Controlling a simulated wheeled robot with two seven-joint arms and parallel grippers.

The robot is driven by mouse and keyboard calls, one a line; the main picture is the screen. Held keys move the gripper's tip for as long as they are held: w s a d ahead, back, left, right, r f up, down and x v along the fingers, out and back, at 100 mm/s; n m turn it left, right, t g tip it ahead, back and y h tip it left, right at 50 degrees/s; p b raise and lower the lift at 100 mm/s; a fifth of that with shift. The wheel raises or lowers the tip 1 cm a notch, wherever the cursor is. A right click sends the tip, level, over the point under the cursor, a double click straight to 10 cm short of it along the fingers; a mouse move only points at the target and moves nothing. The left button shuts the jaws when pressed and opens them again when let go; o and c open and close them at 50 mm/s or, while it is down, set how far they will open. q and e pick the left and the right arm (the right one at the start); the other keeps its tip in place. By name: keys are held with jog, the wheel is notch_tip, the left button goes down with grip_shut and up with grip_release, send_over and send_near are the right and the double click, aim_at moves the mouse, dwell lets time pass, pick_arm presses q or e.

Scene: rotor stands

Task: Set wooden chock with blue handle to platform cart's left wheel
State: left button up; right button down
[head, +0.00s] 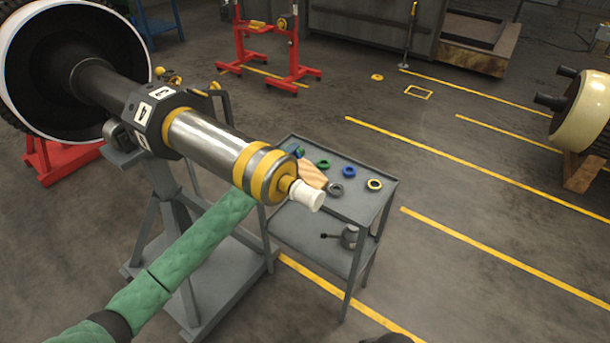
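A light wooden block (313,176) lies on the top shelf of a grey two-shelf stand, partly hidden by the shaft end. It looks like the chock. A small blue and green patch (297,151) shows at its far end; I cannot tell whether this is its handle. My green-sleeved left arm (195,246) reaches up from the lower left and passes behind the rotor shaft. Its gripper is hidden there, so I cannot see whether it is open or touches the block. I cannot make out a platform cart or its left wheel. My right gripper is not in view.
The large rotor shaft (210,140) on its grey support blocks the view above my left arm. Several coloured rings lie on the shelf of the grey stand (370,207). A red stand (268,62) is behind. The yellow-lined floor (470,190) to the right is clear.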

pick_arm(q)
grip_shut()
jog(key=shift+r, duration=0.2)
